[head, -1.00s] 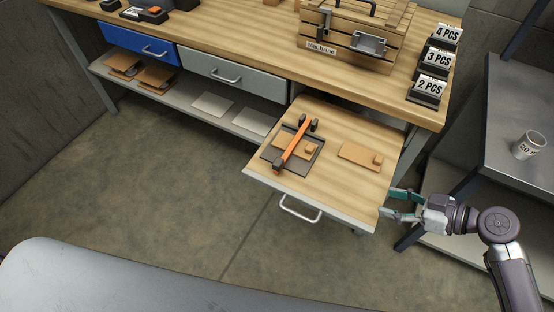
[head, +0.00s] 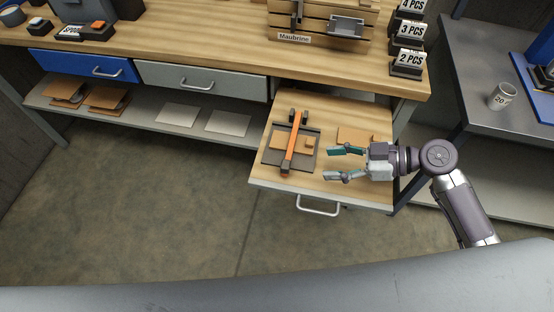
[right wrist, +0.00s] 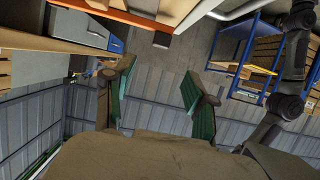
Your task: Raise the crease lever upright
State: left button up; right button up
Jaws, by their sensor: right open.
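The crease lever (head: 291,146) is an orange bar with dark ends. It lies low across a dark base plate (head: 271,157) on the pulled-out wooden board, over a tan cardboard piece. My right gripper (head: 331,163) is open and empty, its fingers pointing left, just right of the lever and apart from it. In the right wrist view its two green fingers (right wrist: 157,78) stand well apart with nothing between them. An orange strip shows at the top of that view; I cannot tell if it is the lever. My left gripper is not in view.
A second cardboard piece (head: 352,135) lies on the wooden board (head: 262,176), partly behind my right gripper. A grey side table (head: 466,75) with a cup (head: 502,97) stands at right.

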aim_at(288, 164)
jog(key=p+x, duration=0.2)
jog(key=x, duration=0.9)
jog(key=shift+r, duration=0.1)
jog(key=shift+w+a+f, duration=0.1)
jog(key=shift+a+f, duration=0.25)
jog(key=shift+a, duration=0.25)
grip_shut()
